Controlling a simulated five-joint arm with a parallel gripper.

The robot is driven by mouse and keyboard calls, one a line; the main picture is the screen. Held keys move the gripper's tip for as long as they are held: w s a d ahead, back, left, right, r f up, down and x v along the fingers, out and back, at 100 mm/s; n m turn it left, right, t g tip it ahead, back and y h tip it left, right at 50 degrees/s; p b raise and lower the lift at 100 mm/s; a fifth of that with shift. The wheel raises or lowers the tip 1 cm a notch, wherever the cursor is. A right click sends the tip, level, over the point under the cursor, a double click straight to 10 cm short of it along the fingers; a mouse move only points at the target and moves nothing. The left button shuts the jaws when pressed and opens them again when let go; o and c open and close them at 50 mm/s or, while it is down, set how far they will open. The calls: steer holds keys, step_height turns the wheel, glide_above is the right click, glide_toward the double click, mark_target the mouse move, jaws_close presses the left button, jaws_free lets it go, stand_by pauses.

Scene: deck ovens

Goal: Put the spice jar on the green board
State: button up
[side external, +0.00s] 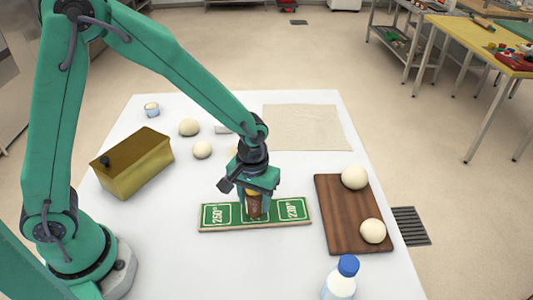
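The spice jar (254,206) is a small brown jar, upright at the middle of the green board. The green board (226,227) is a flat strip with white temperature markings, lying on the white table. My gripper (257,200) points down over the board with its fingers on either side of the jar. The fingers hide the upper part of the jar. Whether they press on it, and whether the jar's base touches the board, I cannot tell for sure.
A brass-coloured box (134,170) stands at left. Dough balls (189,127) and a small cup (152,109) lie behind. A wooden board (345,215) with two dough balls is at right, and a blue-capped bottle (341,280) in front. A beige cloth (305,127) lies at the back.

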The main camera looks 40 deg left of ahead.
steer(key=shift+o, duration=1.1)
step_height(320, 180, up, 12)
steer(key=shift+f, duration=0.15)
steer(key=shift+r, duration=0.35)
steer(key=shift+a+r, duration=0.1)
steer(key=shift+a, duration=0.05)
steer(key=s+a+r+m+t, duration=0.1)
steer(key=s+a+r+t, duration=0.1)
steer(key=s+a+r, duration=0.2)
steer(key=s+a+r+m+t, duration=0.2)
steer(key=s+a+r, duration=0.3)
steer(key=s+a, duration=0.3)
steer(key=shift+s+a+m+t, duration=0.3)
steer(key=shift+s+a+t, duration=0.1)
steer(key=shift+s+t, duration=0.35)
